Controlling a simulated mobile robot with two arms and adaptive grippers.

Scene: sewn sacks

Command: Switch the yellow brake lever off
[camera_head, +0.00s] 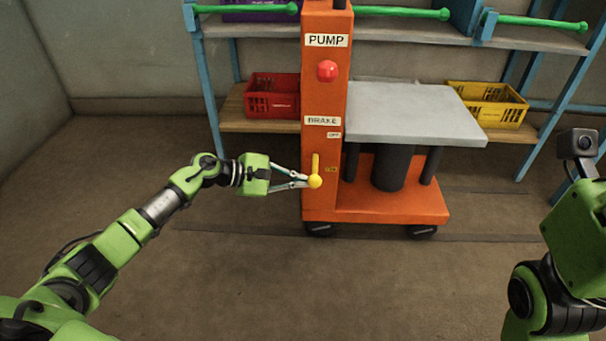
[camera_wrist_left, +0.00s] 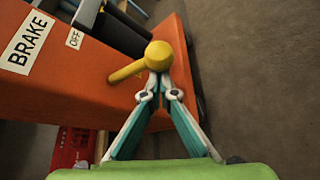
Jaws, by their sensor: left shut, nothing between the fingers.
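The orange lift column (camera_head: 325,80) carries a BRAKE label (camera_head: 322,121) and a small OFF label (camera_head: 333,135). Below them is the yellow brake lever (camera_head: 315,181), its round knob at the low end, beside a small marking too blurred to read. My left gripper (camera_head: 306,182) is at the knob from the left. In the left wrist view the fingers (camera_wrist_left: 160,84) are shut with tips together, right by the yellow knob (camera_wrist_left: 158,55), with nothing between them. Whether they touch it I cannot tell. My right arm shows at the right edge; its gripper is out of view.
A red emergency button (camera_head: 327,71) sits higher on the column. The lift's grey platform (camera_head: 415,112) extends right. Behind stands a blue-framed shelf with a red crate (camera_head: 272,96) and a yellow crate (camera_head: 487,103). The floor in front is clear.

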